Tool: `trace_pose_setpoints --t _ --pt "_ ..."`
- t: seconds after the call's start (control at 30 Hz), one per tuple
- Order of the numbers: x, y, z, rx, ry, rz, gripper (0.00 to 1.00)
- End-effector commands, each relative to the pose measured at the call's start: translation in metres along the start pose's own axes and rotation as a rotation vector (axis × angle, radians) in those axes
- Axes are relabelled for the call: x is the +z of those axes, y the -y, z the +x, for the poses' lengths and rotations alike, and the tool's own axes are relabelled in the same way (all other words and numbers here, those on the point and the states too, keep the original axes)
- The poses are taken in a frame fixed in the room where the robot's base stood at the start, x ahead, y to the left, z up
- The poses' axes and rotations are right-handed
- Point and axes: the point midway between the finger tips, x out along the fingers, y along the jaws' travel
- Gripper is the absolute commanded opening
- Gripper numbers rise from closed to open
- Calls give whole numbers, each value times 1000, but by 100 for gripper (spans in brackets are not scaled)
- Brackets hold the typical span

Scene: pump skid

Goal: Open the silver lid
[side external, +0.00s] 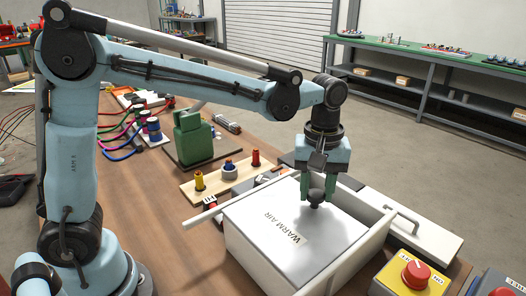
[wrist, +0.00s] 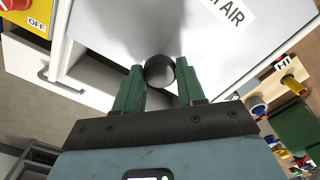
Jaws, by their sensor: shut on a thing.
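The silver lid (side external: 265,225) lies on a white box (side external: 262,270) and bears the label "WARM AIR"; it looks closed. A dark round knob (side external: 316,196) stands on the lid. My gripper (side external: 317,188) comes down from above and its green fingers are shut on the knob. In the wrist view, the gripper (wrist: 160,80) has a finger on each side of the knob (wrist: 160,69), and the lid (wrist: 215,50) fills the upper middle. The fingers hide part of the knob's sides.
Behind the box are a wooden board with colored knobs (side external: 229,172) and a green block (side external: 192,138). Open air lies above the lid.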

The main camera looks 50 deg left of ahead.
Motion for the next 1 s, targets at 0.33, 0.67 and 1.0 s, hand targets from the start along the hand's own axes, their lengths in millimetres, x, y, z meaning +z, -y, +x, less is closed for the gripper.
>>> trace_pose_setpoints --t 0.33,0.67,1.0 --pt "42 42 0 -3 1 1 0" --pt "52 53 -1 -3 1 -1 0" --pt "52 53 -1 -3 0 -1 48"
